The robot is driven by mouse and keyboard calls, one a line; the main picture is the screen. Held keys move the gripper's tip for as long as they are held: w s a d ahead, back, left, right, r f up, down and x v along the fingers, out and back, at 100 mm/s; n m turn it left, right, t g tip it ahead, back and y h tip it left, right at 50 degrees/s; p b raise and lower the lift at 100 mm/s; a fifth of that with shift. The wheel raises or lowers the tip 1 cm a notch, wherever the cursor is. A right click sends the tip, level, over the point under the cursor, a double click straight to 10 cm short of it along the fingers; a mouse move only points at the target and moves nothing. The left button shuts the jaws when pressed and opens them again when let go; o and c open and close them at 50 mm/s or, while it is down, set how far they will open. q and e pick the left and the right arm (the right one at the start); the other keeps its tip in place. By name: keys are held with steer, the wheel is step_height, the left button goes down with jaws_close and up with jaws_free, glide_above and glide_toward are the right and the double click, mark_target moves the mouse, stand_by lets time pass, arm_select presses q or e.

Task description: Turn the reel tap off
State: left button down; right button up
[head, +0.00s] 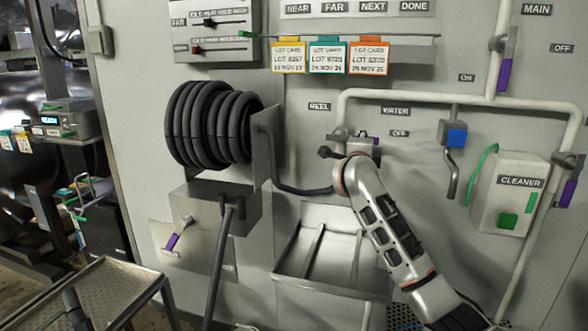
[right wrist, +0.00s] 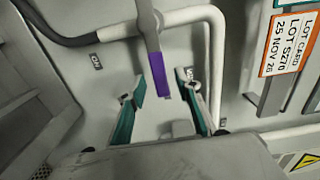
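The reel tap (head: 340,134) sits on the pale pipe at mid-wall, under the REEL label (head: 319,106). Its lever has a purple grip (right wrist: 159,76), and in the right wrist view the lever points down the picture, between two small labels (right wrist: 97,62) (right wrist: 189,74) and nearer the right one. The labels are hard to read there; the head view shows an OFF label (head: 399,133) to the tap's right. My right gripper (right wrist: 164,112) is open, with teal-padded fingers on either side of the grip's tip, apparently apart from it. In the head view my wrist hides much of it. My left gripper is not in view.
The coiled hose reel (head: 210,125) is on the wall to the left, with its hose (head: 300,189) running to the tap. The blue-handled water tap (head: 453,135) and cleaner box (head: 508,192) are to the right. A metal sink (head: 330,287) is below. Lot cards (head: 328,56) hang above.

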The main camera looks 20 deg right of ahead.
steer(key=v, duration=0.9)
steer(key=shift+s, duration=0.1)
